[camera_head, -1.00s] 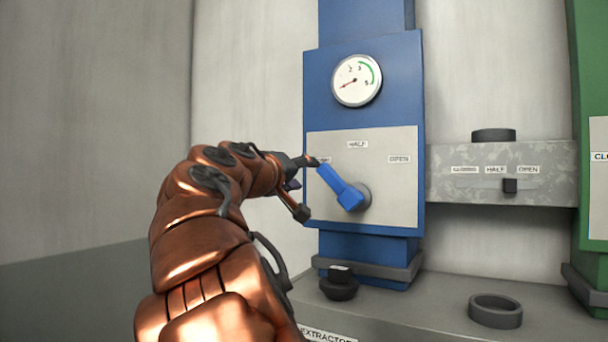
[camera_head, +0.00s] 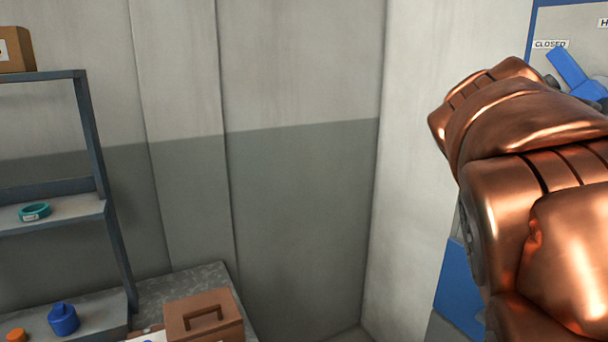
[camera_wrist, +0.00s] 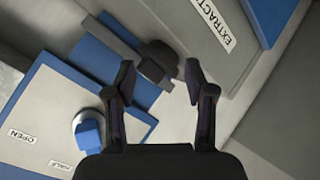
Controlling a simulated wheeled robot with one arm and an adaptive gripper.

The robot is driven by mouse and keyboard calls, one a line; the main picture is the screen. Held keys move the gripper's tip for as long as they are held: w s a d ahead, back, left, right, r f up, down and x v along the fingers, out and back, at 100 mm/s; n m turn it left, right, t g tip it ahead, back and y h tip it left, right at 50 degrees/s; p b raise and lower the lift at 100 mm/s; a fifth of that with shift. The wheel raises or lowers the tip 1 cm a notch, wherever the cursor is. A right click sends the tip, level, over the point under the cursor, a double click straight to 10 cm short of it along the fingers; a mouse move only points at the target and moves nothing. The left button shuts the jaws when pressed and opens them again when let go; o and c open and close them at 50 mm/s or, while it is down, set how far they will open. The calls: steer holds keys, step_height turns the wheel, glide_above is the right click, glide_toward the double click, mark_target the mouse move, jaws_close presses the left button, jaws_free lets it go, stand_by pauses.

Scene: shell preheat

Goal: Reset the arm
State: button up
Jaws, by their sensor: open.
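My gripper (camera_wrist: 159,78) is open and empty in the wrist view, its two dark fingers spread apart. The head view shows my copper arm at the right, with the gripper itself hidden. The blue lever (camera_head: 570,70) shows at the head view's top right, its end by the CLOSED label (camera_head: 550,44). In the wrist view the lever (camera_wrist: 91,136) is left of the fingers, apart from them and partly hidden by my gripper's body. Its grey plate (camera_wrist: 45,118) carries OPEN and HALF labels.
A dark knob (camera_wrist: 157,62) lies beyond the fingertips in the wrist view, near an EXTRACTOR label (camera_wrist: 213,24). Bare wall fills the middle.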

steer(key=s+a+f+g+y, duration=0.1)
steer(key=s+a+f+y, duration=0.1)
steer(key=s+a+f, duration=0.3)
steer(key=s+a+f+n+g+y, duration=0.1)
steer(key=s+a+f+y, duration=0.15)
steer(key=f, duration=0.55)
steer(key=s+a+f+g+y, duration=0.1)
steer(key=s+a+f, duration=0.25)
steer(key=f, duration=0.25)
steer(key=s+a+f+n+g+y, duration=0.1)
steer(key=s+a+f+y, duration=0.1)
steer(key=s+a+f, duration=0.3)
steer(key=s+a+f+n+g+y, duration=0.1)
steer(key=s+a+f+g+y, duration=0.1)
steer(key=s+a+f, duration=0.4)
steer(key=s, duration=0.4)
steer(key=shift+s+a+f, duration=0.2)
steer(key=shift+s+a, duration=0.05)
steer(key=shift+a, duration=0.05)
steer(key=shift+y, duration=0.25)
steer(key=shift+c, duration=1.2)
steer(key=shift+d, duration=0.15)
